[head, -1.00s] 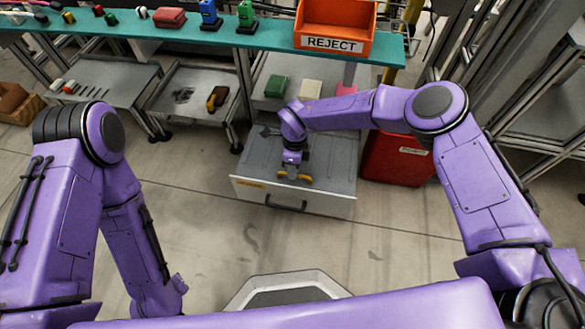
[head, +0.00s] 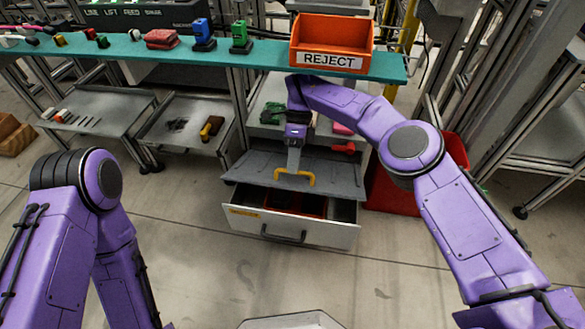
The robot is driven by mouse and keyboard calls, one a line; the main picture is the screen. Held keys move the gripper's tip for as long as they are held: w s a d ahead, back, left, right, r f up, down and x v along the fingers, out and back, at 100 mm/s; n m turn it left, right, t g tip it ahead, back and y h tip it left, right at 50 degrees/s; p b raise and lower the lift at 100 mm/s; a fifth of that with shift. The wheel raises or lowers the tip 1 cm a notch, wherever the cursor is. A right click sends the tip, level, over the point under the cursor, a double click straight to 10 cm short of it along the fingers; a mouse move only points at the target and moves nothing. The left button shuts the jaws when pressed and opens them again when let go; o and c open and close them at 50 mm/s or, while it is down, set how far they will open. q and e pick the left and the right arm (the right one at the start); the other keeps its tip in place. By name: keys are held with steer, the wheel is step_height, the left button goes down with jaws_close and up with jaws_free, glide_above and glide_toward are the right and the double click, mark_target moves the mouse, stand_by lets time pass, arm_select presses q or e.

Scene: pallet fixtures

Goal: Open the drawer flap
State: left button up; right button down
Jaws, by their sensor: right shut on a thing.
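The drawer (head: 335,233) under the bench has a pale front with a black handle (head: 283,237). Its grey flap (head: 340,180) is tilted up, with its front edge raised above the drawer front. Through the gap, red and dark contents (head: 297,204) show inside. My right gripper (head: 294,170) is shut on the yellow handle (head: 310,179) at the flap's front edge. Its fingers are small in view. My left arm stands at the left, and its gripper is out of view.
An orange REJECT bin (head: 331,60) stands on the teal bench (head: 265,57) above the drawer. A red bin (head: 390,190) stands right of the drawer. Green and red items lie behind the flap. Grey trays (head: 95,115) are at left. The floor in front is clear.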

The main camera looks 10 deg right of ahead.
steer(key=c, duration=1.2)
jaws_free()
steer(key=shift+r, duration=0.1)
steer(key=shift+o, duration=0.2)
steer(key=shift+s, duration=0.1)
